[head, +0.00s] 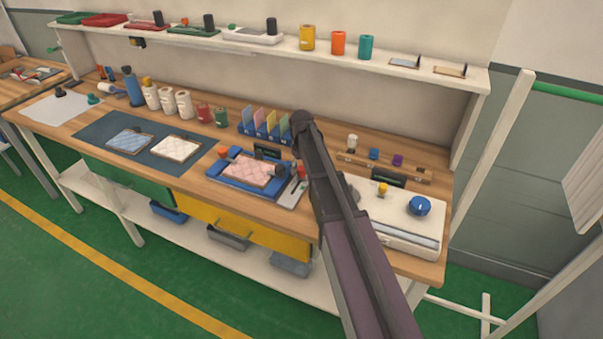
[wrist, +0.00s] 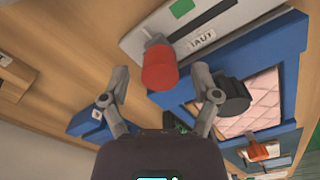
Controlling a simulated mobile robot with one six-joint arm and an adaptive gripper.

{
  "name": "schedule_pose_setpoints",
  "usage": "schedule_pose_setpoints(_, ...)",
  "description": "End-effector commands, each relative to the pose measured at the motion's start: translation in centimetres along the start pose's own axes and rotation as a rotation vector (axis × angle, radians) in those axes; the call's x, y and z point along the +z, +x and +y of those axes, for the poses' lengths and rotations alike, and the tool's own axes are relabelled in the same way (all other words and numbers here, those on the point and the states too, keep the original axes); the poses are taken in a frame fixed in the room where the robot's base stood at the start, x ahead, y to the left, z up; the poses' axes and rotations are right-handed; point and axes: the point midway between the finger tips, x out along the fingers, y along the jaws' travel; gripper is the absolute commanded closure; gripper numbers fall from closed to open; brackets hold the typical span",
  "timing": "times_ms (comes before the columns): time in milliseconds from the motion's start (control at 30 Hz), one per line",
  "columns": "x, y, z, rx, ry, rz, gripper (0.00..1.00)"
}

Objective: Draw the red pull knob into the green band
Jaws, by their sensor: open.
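The red pull knob (wrist: 159,68) stands between my gripper's fingertips in the wrist view, with a gap on each side. It also shows in the head view (head: 301,172). It sits by a pale grey plate (wrist: 150,38) with a dark slot, a small label and a green band (wrist: 181,7). The knob is apart from the green band. My gripper (wrist: 157,76) is open, one finger on each side of the knob. I cannot tell whether either finger touches it. In the head view my arm hides part of this area.
A blue tray (head: 213,173) holding a pink quilted pad lies left of the plate, with an orange-red knob (head: 223,152) at its corner. A white device (head: 425,214) with a blue dial stands to the right. A shelf (head: 270,46) runs above the bench.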

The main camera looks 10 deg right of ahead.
Motion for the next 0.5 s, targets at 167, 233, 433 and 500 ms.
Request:
schedule_pose_setpoints(167, 0.00, 0.47, 0.00, 0.000, 0.000, 0.000, 0.21)
schedule_pose_setpoints(233, 0.00, 0.47, 0.00, 0.000, 0.000, 0.000, 0.21)
schedule_pose_setpoints(433, 0.00, 0.44, 0.00, 0.000, 0.000, 0.000, 0.21)
schedule_pose_setpoints(500, 0.00, 0.44, 0.00, 0.000, 0.000, 0.000, 0.27)
